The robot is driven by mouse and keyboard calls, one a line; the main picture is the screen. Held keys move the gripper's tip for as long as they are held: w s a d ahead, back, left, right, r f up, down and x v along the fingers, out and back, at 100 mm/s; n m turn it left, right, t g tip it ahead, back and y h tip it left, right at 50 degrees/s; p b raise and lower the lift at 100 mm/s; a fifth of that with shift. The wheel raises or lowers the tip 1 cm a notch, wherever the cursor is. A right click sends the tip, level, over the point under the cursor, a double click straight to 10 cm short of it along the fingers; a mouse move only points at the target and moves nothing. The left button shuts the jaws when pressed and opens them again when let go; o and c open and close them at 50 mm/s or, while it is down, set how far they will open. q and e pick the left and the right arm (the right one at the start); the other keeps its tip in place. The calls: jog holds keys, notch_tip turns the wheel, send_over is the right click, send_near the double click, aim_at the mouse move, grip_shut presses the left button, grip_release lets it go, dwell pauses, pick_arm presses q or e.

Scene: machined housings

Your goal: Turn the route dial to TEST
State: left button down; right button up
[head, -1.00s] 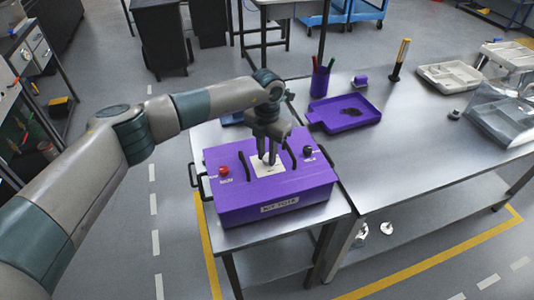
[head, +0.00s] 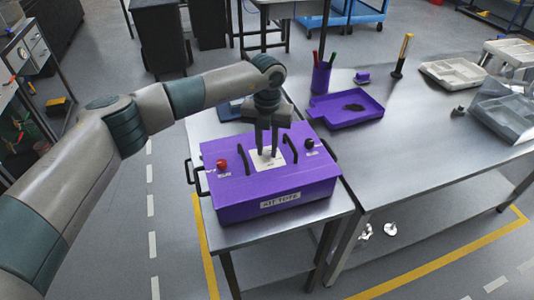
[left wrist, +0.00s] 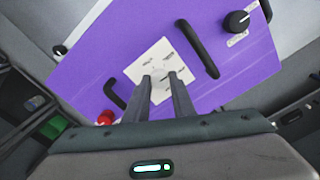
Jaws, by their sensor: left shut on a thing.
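The purple box (head: 270,202) labelled "KIT TOTE" stands on a metal table. A white dial plate (head: 259,162) lies in the middle of its top; the same plate shows in the left wrist view (left wrist: 147,57). My left gripper (head: 268,153) points down over this plate. Its two fingertips (left wrist: 160,78) are close together at the plate's middle, shut on the route dial. The dial itself is mostly hidden between the fingers. The marks on the plate are too small to read, so I cannot tell which one the dial points at. My right gripper is not in view.
Black handles (head: 243,160) flank the plate. A red knob (head: 221,164) sits left and a black knob (head: 310,144) right on the box top.

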pick_arm(q)
jog(key=n+b, duration=0.4)
jog(key=n, duration=0.1)
jog(key=shift+f+b, duration=0.15)
jog(key=shift+b, duration=0.25)
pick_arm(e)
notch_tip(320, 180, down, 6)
pick_arm(q)
jog(key=shift+n, duration=0.4)
jog(key=shift+r+n+b, duration=0.2)
jog(key=shift+n+b, duration=0.4)
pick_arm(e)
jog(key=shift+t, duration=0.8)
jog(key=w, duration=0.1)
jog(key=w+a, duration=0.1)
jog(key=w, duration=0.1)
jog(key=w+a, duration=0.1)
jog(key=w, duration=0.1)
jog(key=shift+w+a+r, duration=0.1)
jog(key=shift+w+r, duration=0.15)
pick_arm(q)
jog(key=c, duration=1.5)
grip_release()
